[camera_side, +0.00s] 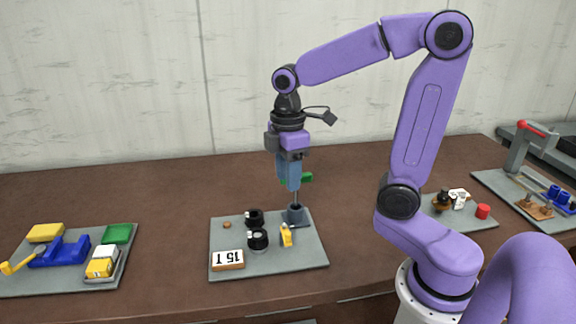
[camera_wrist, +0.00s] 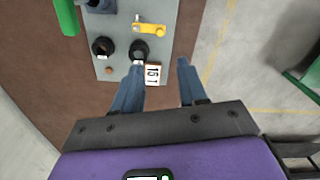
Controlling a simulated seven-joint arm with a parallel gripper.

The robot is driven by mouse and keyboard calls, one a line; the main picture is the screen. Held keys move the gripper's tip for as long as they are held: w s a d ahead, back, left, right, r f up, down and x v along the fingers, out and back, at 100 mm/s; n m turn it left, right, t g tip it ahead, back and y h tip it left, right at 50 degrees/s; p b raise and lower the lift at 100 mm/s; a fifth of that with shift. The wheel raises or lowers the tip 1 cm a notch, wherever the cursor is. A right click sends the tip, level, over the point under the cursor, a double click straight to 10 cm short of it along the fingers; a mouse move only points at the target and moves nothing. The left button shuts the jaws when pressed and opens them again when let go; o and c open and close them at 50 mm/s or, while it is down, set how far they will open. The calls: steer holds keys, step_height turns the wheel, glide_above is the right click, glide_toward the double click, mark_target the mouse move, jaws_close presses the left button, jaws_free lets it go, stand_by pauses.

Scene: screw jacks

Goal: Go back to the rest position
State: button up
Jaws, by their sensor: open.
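My gripper (camera_side: 291,188) points straight down over the back right of a grey mat (camera_side: 285,262) in the side view. A yellow piece (camera_side: 286,236) lies on the mat.
A "15 T" plate (camera_side: 228,260) and a small brown knob (camera_side: 227,225) are on the mat. A green piece (camera_side: 306,178) is behind the gripper. Left, another mat holds a blue vise-like device (camera_side: 60,252). Right, mats hold a red cylinder (camera_side: 482,211) and a lever press (camera_side: 520,150).

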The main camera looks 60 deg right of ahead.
steer(key=shift+r, duration=0.85)
steer(key=s+a+f, duration=0.2)
steer(key=s+f, duration=0.1)
steer(key=s, duration=0.6)
steer(key=s+a+f, duration=0.2)
steer(key=s+f, duration=0.1)
steer(key=s, duration=0.6)
steer(key=shift+s+a+f, duration=0.15)
steer(key=shift+a+f, duration=0.05)
steer(key=shift+a, duration=0.1)
